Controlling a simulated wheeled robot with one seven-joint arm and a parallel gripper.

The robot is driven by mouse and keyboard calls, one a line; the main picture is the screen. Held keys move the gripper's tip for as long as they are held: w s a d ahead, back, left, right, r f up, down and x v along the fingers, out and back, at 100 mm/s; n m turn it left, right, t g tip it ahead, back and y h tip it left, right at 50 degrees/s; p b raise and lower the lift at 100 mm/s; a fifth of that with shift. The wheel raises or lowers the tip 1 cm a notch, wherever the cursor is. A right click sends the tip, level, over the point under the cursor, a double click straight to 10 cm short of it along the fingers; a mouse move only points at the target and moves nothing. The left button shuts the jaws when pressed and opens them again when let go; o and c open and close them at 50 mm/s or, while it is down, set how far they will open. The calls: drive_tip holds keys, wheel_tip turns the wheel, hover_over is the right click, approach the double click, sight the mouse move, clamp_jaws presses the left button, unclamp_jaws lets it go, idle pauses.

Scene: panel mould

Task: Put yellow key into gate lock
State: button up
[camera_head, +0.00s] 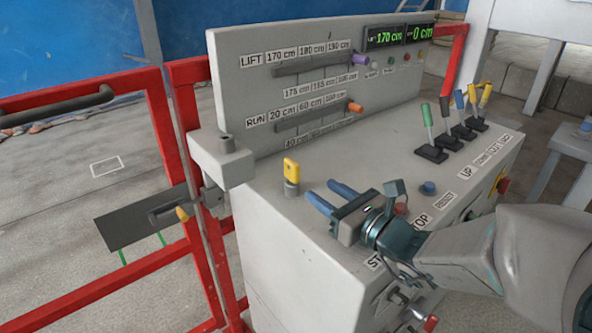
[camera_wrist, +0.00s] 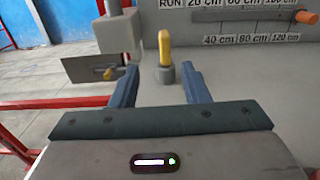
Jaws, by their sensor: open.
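The yellow key (camera_head: 291,171) stands upright in a grey round holder (camera_head: 291,188) on the console top. My gripper (camera_head: 325,193) is open and empty, to the right of the key in the head view, with its blue fingers pointing toward it. In the wrist view the key (camera_wrist: 164,48) shows ahead of and between the fingertips of my gripper (camera_wrist: 160,82), apart from them. The gate lock (camera_head: 212,196) is on the red gate (camera_head: 190,130) at the left of the console. A grey plate with a yellow-tipped handle (camera_head: 183,213) is beside it.
The grey console (camera_head: 400,130) has an upright panel with LIFT and RUN sliders (camera_head: 312,117). Several coloured levers (camera_head: 457,115) stand at its right. A grey box with a knob (camera_head: 222,160) projects at the console's left corner, near the key. The console top around the key is clear.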

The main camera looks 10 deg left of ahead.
sight(287, 163)
drive_tip(key=shift+w+a+r+p, duration=0.25)
drive_tip(key=shift+w+p, duration=0.1)
drive_tip(key=shift+p, duration=0.4)
drive_tip(key=p+x, duration=0.2)
drive_tip(key=p, duration=0.1)
drive_tip(key=x, duration=0.5)
drive_tip(key=shift+w+a+f, duration=0.2)
drive_tip(key=shift+w+f, duration=0.05)
drive_tip(key=shift+w, duration=0.05)
drive_tip(key=shift+p+x, duration=0.55)
drive_tip(key=shift+x, duration=2.1)
drive_tip(key=shift+w+d, duration=0.15)
drive_tip(key=shift+d, duration=0.05)
clamp_jaws()
